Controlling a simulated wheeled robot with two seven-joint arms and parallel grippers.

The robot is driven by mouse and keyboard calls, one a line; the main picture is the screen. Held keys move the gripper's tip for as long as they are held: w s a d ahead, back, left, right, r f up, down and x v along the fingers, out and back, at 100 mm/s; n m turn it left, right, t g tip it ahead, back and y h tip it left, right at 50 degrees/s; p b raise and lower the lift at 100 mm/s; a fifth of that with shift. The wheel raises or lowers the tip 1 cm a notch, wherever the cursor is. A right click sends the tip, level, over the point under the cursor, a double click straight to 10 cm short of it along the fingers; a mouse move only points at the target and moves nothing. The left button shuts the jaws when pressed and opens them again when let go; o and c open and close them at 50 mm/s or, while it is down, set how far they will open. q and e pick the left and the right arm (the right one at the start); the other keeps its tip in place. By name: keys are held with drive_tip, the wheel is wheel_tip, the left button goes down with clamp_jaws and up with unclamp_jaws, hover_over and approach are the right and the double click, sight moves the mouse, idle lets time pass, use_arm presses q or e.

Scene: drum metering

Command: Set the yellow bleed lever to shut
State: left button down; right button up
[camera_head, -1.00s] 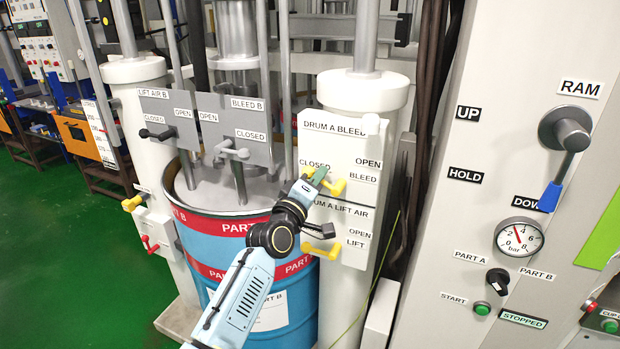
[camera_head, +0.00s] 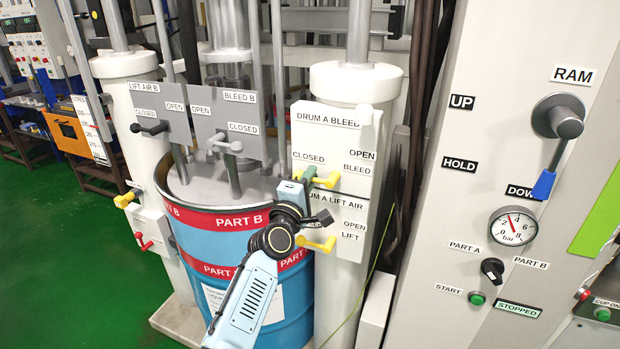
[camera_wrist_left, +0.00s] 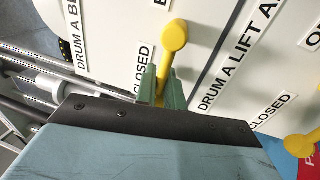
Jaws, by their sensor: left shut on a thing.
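The yellow bleed lever (camera_head: 331,181) is on the white DRUM A BLEED panel (camera_head: 335,122). Its handle points left from its hub, just below the CLOSED label and roughly level. My left gripper (camera_head: 308,174) is shut on the handle, its green fingertips on either side of it. In the left wrist view the lever's round yellow end (camera_wrist_left: 174,36) stands out beyond the fingers (camera_wrist_left: 162,88), with the CLOSED label beside it. The gripped part of the handle is partly hidden by the fingers. My right gripper is not in view.
Below is a second yellow lever (camera_head: 318,243) on the DRUM A LIFT AIR panel, close to my left wrist. A blue drum (camera_head: 225,245) marked PART B stands to the left. The ram control cabinet (camera_head: 480,205) is on the right.

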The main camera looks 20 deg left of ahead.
use_arm(q)
drive_tip(key=shift+a+r, duration=0.25)
drive_tip(key=c, duration=1.6)
unclamp_jaws()
drive_tip(key=shift+a+f, duration=0.1)
drive_tip(key=shift+f, duration=0.1)
drive_tip(key=v, duration=1.3)
drive_tip(key=shift+s+f, duration=0.15)
